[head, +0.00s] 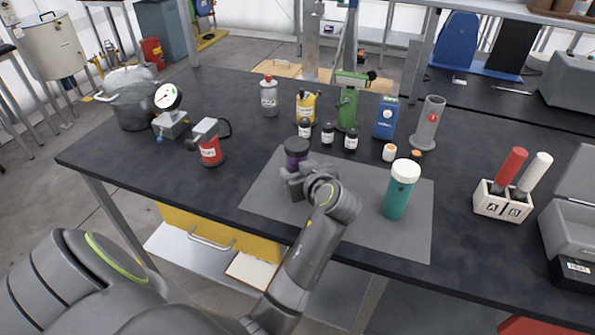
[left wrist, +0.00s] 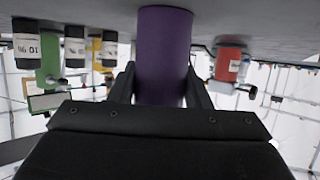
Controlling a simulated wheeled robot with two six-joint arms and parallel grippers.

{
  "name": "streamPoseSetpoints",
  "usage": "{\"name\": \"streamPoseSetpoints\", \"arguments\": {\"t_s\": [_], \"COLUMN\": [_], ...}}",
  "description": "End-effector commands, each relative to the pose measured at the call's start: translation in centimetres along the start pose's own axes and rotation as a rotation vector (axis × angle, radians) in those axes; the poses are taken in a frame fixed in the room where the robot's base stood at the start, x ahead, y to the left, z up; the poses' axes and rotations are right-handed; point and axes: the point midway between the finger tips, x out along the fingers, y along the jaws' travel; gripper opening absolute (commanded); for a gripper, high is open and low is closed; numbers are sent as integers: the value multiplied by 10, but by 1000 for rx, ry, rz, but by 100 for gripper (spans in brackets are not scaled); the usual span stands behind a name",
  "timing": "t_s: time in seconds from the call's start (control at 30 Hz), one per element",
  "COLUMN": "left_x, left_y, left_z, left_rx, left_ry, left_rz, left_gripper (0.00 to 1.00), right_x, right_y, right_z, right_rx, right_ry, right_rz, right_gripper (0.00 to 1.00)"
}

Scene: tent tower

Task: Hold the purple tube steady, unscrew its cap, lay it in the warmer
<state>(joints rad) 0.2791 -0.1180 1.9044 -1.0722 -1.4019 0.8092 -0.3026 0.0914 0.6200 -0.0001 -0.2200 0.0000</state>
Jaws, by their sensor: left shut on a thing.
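The purple tube (head: 295,160) stands upright on the grey mat (head: 275,197) with a dark cap (head: 298,145) on top. My left gripper (head: 297,176) is shut on the tube's side below the cap. In the left wrist view the purple tube (left wrist: 164,45) sits between the two fingers, and its cap cannot be made out there. An open grey box (head: 572,225) with a raised lid is at the right edge and may be the warmer. My right gripper is not in view.
A teal tube with a white cap (head: 402,188) stands on the mat to the right. Small dark jars (head: 328,135) stand behind the purple tube. A white rack (head: 500,202) holds a red and a white tube.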

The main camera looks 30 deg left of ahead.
Motion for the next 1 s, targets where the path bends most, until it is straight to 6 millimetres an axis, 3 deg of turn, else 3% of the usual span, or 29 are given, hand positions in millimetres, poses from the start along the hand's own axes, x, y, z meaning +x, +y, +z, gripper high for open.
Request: {"name": "streamPoseSetpoints", "arguments": {"t_s": [0.33, 0.7, 1.0], "left_x": [-2, -28, -38], "left_y": [0, 1, 0], "left_z": [-4, -70, -92], "left_rx": [-2, -4, 1], "left_ry": [-3, 2, -2], "left_rz": [-1, 1, -1], "left_gripper": [5, 5, 5], "right_x": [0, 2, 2], "right_y": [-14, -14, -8], "right_z": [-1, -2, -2], "right_rx": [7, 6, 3], "right_ry": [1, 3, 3], "right_rz": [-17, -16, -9], "right_gripper": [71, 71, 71]}}
